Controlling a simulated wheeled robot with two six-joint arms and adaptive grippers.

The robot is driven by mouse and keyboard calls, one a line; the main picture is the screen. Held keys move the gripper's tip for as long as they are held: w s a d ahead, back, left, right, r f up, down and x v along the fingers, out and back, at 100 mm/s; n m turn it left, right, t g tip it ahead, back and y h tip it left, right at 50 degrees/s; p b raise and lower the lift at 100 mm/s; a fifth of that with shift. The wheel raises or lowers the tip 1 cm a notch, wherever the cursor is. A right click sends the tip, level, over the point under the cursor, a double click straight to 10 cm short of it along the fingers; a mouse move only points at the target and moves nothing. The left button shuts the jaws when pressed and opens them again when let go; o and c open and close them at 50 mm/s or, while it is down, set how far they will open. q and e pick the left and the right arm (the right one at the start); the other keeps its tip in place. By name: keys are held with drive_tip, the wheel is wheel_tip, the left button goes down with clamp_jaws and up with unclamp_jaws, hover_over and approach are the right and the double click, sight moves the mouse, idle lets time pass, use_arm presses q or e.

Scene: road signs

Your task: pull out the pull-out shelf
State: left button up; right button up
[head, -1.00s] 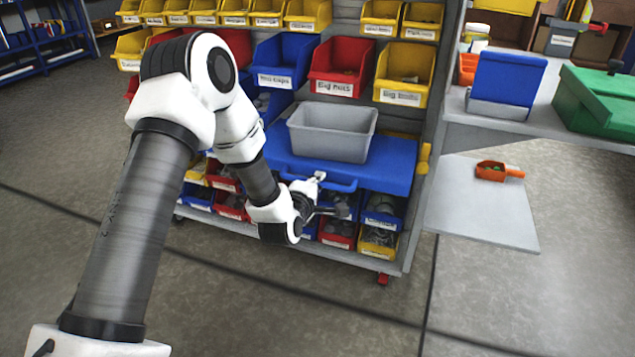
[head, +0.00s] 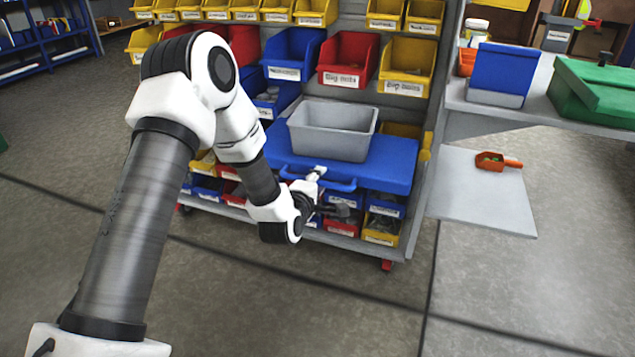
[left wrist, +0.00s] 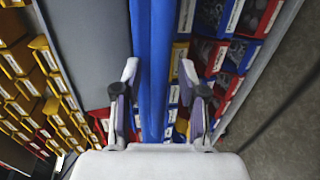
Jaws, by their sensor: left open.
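The blue pull-out shelf (head: 385,165) sticks out from the front of the rack, with a blue handle (head: 347,186) along its front edge. A grey bin (head: 332,132) stands on it. My left gripper (head: 331,190) is at the handle, its fingers on either side of it. In the left wrist view the open fingers of my left gripper (left wrist: 158,78) straddle the blue bar of the handle (left wrist: 159,50). I cannot tell whether they touch it. My right gripper is not in view.
The rack holds several yellow, red and blue bins, such as a red bin (head: 347,58). A side table (head: 535,108) with a green box (head: 595,95) stands at the right. An orange scoop (head: 497,161) lies on a lower white board (head: 480,200). The floor in front is clear.

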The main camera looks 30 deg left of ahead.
use_arm(q)
drive_tip(key=v, duration=1.2)
drive_tip(key=s+d+f+m+g+h, duration=0.1)
drive_tip(key=s+d+f+m+g, duration=0.15)
drive_tip(key=f, duration=0.45)
drive_tip(key=s+d+f+m+g+h, duration=0.1)
drive_tip(key=s+d+f+m+g, duration=0.1)
drive_tip(key=s+f, duration=0.35)
drive_tip(key=s+d+f+m+g+h, duration=0.1)
drive_tip(key=d+f+m+g, duration=0.15)
drive_tip(key=f, duration=0.55)
drive_tip(key=s+d+f+m+g, duration=0.2)
drive_tip(key=s+f+m+g, duration=0.3)
drive_tip(key=s, duration=0.3)
drive_tip(key=s+d+f+m+g, duration=0.25)
drive_tip(key=s+f+m, duration=0.25)
drive_tip(key=s+m, duration=0.3)
wheel_tip(320, 180, up, 32)
drive_tip(key=s+p, duration=0.1)
drive_tip(key=p, duration=3.1)
drive_tip(key=shift+a+g+h, duration=0.25)
drive_tip(key=shift+g+h, duration=0.05)
drive_tip(key=shift+g, duration=0.05)
